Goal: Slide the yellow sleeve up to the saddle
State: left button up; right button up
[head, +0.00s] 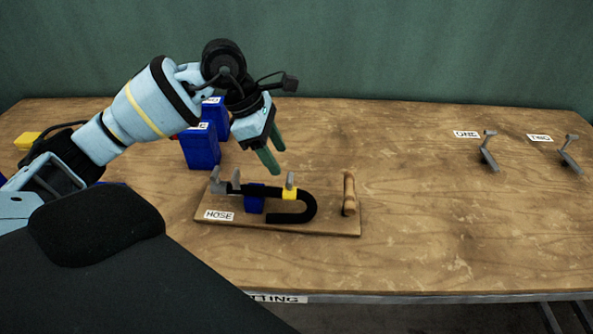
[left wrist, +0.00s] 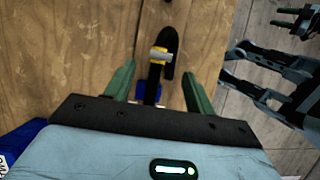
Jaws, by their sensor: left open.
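The yellow sleeve (head: 290,195) is a small block around the black hose (head: 308,208), just under a grey upright piece (head: 290,180). The hose bends in a U on a wooden board labelled HOSE (head: 330,226). A blue block (head: 254,198) sits at the hose left of the sleeve; I cannot tell which part is the saddle. My left gripper (head: 269,158) is open and empty, pointing down above and behind the hose. In the left wrist view the sleeve (left wrist: 158,62) shows between the open green fingers, farther off, partly covered by the grey piece.
A wooden handle (head: 349,194) stands at the board's right end. Grey clips (head: 236,179) stand at its left end. Blue boxes (head: 201,147) stand behind left. Two grey levers (head: 488,152) are at the far right. The table between is clear.

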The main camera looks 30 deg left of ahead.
aim_at(289, 177)
pick_arm(q)
jog(key=x, duration=0.7)
jog(key=shift+d+f, duration=0.2)
jog(key=shift+f, duration=0.1)
jog(key=shift+c, duration=0.2)
